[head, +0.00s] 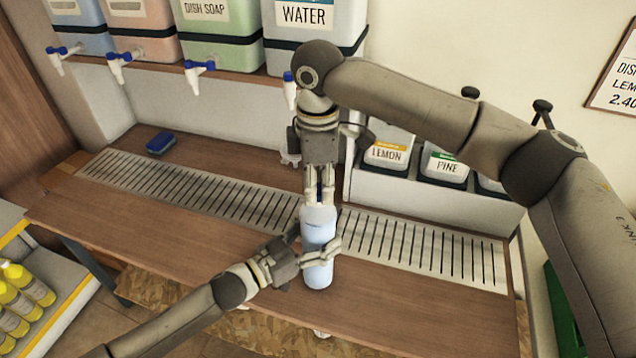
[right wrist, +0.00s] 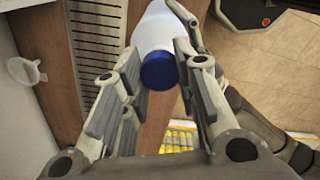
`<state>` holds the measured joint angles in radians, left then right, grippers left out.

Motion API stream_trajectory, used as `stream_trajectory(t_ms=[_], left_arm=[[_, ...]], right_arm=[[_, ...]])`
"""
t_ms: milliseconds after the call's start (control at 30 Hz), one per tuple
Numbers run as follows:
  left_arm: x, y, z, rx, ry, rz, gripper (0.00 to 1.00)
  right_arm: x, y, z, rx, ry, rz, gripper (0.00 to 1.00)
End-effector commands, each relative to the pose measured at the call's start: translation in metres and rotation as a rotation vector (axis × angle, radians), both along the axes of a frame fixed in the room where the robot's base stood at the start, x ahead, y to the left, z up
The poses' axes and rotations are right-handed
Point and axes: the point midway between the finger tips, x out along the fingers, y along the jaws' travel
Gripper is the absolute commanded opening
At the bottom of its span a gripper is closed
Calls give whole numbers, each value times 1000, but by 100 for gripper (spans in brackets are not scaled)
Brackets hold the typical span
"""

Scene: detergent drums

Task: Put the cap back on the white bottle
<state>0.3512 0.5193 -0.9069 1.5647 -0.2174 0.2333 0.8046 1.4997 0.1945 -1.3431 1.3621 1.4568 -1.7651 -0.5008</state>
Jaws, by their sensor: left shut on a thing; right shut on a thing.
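The white bottle (head: 318,230) stands over the front of the counter, looking pale blue in the head view. My left gripper (head: 314,254) is shut around its body from the left. My right gripper (head: 319,190) points down from above, its fingers at the bottle's top. In the right wrist view the blue cap (right wrist: 158,70) lies between my right gripper's fingers (right wrist: 153,88), at the end of the bottle (right wrist: 157,30). The head view hides the cap behind the fingers. Whether it is threaded on or only resting there cannot be told.
A slotted metal drain strip (head: 200,190) runs along the wooden counter (head: 140,225). A blue sponge (head: 161,143) lies at the back left. Drums with taps stand on the shelf above, including the WATER drum (head: 312,25). A white funnel (right wrist: 25,71) shows in the wrist view.

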Motion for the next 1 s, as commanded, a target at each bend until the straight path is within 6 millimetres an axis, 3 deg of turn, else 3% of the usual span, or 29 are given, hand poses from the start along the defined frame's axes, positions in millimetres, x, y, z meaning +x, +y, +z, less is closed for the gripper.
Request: stream_trajectory(t_ms=[300, 333, 500, 833, 1000], left_arm=[[0, 0, -1, 1, 1, 0, 0], [0, 0, -1, 1, 1, 0, 0], [0, 0, -1, 1, 1, 0, 0], [0, 0, -1, 1, 1, 0, 0], [0, 0, -1, 1, 1, 0, 0]], right_arm=[[0, 0, 0, 0, -1, -14, 0], [0, 0, 0, 0, -1, -14, 30], [0, 0, 0, 0, -1, -14, 51], [0, 0, 1, 0, -1, -14, 52], [1, 0, 19, 1, -3, -14, 52]])
